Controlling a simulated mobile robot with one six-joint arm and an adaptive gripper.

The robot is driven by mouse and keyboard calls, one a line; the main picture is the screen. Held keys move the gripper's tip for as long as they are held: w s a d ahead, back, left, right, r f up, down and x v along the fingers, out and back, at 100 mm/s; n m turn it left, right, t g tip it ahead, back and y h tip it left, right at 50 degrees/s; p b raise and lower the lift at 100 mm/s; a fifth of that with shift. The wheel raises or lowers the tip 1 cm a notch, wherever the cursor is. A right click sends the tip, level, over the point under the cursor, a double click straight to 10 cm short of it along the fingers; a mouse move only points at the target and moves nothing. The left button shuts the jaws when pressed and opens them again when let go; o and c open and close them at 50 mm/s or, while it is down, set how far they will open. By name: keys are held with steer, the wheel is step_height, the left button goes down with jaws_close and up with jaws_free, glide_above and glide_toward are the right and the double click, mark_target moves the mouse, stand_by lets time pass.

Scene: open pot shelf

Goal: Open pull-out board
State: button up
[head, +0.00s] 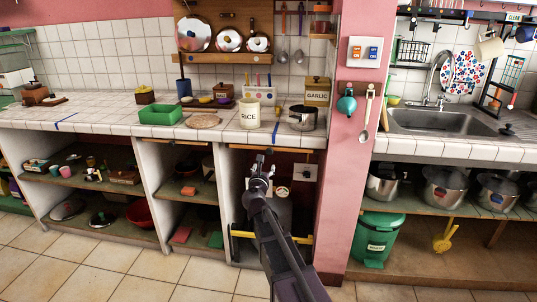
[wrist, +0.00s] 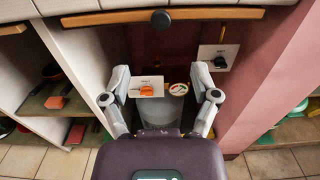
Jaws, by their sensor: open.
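The pull-out board shows as a thin wooden front edge under the tiled counter in the wrist view (wrist: 215,14), with a round dark knob (wrist: 160,20) at its middle. It looks pushed in, flush beneath the counter. In the head view the board's edge (head: 292,150) shows just above my gripper (head: 260,166). In the wrist view my gripper (wrist: 160,76) is open and empty, its two fingers spread below the knob and apart from it.
Behind the fingers are a grey cylinder (wrist: 178,108), a plate with an orange switch (wrist: 149,88) and another wall plate (wrist: 217,57). A pink pillar (head: 349,190) stands right, a white divider (head: 226,200) left. A rice canister (head: 250,113) and a pot (head: 303,118) stand on the counter above.

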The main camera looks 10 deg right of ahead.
mark_target(269, 152)
steer(key=shift+w, duration=0.1)
steer(key=x, duration=1.3)
steer(key=shift+w+d, duration=0.15)
steer(key=shift+w, duration=0.1)
jaws_close()
